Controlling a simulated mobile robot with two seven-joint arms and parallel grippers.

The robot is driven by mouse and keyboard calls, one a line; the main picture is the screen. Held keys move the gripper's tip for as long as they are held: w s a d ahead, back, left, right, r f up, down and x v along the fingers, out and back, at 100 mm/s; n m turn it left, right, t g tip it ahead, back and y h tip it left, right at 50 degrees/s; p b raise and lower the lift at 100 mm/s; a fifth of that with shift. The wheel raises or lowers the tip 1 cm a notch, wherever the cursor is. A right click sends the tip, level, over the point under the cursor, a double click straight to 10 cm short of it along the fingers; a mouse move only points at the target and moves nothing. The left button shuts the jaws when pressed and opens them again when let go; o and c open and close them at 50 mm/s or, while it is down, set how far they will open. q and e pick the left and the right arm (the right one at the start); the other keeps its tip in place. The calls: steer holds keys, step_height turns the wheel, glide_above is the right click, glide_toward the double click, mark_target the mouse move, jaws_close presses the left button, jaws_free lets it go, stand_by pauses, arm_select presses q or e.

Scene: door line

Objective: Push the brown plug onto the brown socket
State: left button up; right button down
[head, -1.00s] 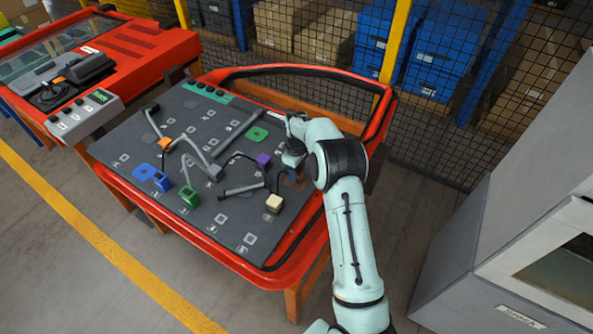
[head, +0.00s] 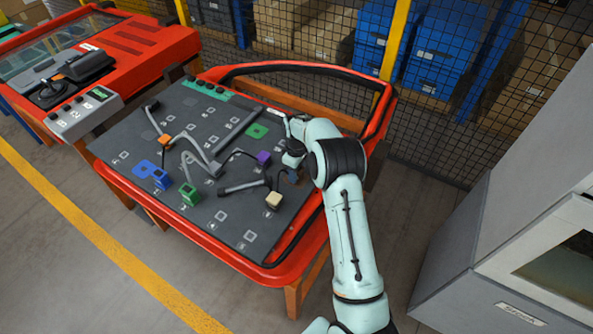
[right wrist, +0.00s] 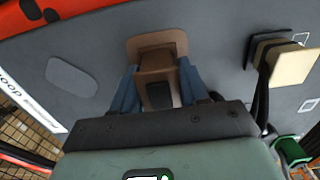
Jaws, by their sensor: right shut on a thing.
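My right gripper (right wrist: 157,88) is shut on the brown plug (right wrist: 156,62), whose block shows between the blue fingers in the right wrist view. The brown socket (right wrist: 135,46) is a flat brown plate with rounded corners on the dark panel, directly beyond the plug. The plug overlaps the socket in this view; I cannot tell whether it is fully seated. In the head view the right gripper (head: 291,176) is at the right side of the panel, and my arm hides most of the plug and socket. My left gripper is not in view.
The dark panel (head: 150,125) in a red door frame (head: 193,228) carries a cream block (head: 273,200), a purple block (head: 264,158), a green block (head: 190,194), a blue block (head: 160,179) and cables. The cream block (right wrist: 292,66) stands right of the gripper. A grey cabinet (head: 500,230) stands at the right.

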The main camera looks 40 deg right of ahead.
steer(key=shift+c, duration=2.4)
jaws_free()
step_height(320, 180, up, 13)
steer(key=shift+r+p, duration=0.15)
steer(key=shift+p, duration=0.25)
